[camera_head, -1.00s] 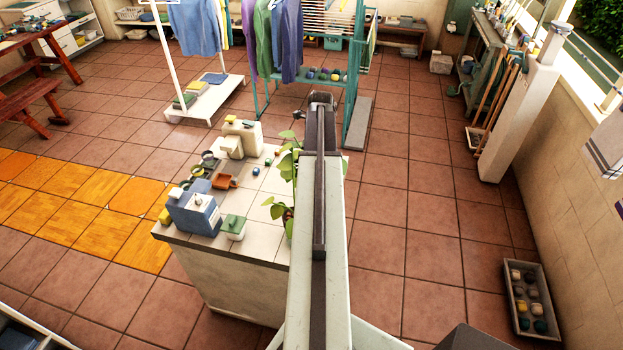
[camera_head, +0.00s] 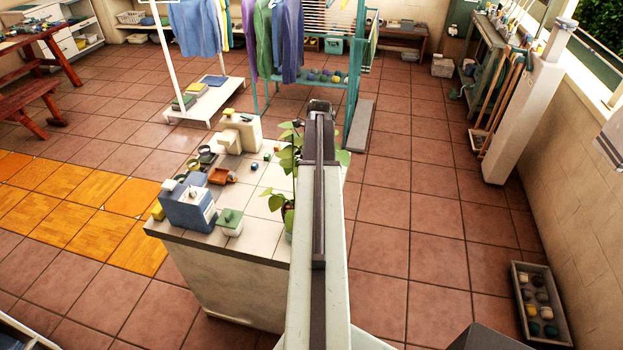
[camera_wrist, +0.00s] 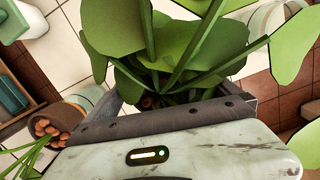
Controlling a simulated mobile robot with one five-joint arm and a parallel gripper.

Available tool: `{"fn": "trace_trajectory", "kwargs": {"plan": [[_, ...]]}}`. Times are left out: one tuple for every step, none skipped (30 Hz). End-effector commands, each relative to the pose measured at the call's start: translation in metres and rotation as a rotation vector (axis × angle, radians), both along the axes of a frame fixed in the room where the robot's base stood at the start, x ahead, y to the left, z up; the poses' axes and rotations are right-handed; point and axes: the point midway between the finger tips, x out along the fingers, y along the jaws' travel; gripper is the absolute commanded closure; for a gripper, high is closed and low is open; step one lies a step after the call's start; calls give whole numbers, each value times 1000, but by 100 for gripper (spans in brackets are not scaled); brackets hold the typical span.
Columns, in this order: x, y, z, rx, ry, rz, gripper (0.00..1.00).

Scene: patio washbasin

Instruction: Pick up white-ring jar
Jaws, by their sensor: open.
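I cannot pick out the white-ring jar for certain. In the wrist view, a whitish round vessel (camera_wrist: 262,17) at the upper right, partly behind leaves, may be it. My gripper (camera_wrist: 180,95) is open, with green plant leaves (camera_wrist: 205,45) filling the view between and beyond its fingers. Whether the leaves touch the fingers is unclear. In the head view, my arm hides the gripper and part of the plant (camera_head: 278,202). Small dark round jars (camera_head: 206,155) stand at the left of the tiled counter (camera_head: 250,238).
A blue box (camera_head: 188,208), a green-lidded white container (camera_head: 230,222), an orange tray (camera_head: 221,176) and a cream dispenser (camera_head: 243,130) crowd the counter. A brown pot (camera_wrist: 82,96) is beside my gripper. A crate (camera_head: 518,300) lies right; open floor is between.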

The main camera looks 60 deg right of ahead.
Motion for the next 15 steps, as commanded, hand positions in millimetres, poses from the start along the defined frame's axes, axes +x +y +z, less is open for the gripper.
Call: {"fn": "trace_trajectory", "kwargs": {"plan": [[0, 0, 2, 0, 0, 0, 0], [0, 0, 2, 0, 0, 0, 0], [0, 0, 2, 0, 0, 0, 0], [0, 0, 2, 0, 0, 0, 6], [0, 0, 2, 0, 0, 0, 14], [0, 0, 2, 0, 0, 0, 25], [0, 0, 2, 0, 0, 0, 33], [0, 0, 2, 0, 0, 0, 42], [0, 0, 2, 0, 0, 0, 53], [0, 0, 2, 0, 0, 0, 61], [0, 0, 2, 0, 0, 0, 70], [0, 0, 2, 0, 0, 0, 79], [0, 0, 2, 0, 0, 0, 79], [0, 0, 2, 0, 0, 0, 79], [0, 0, 2, 0, 0, 0, 79]]}}
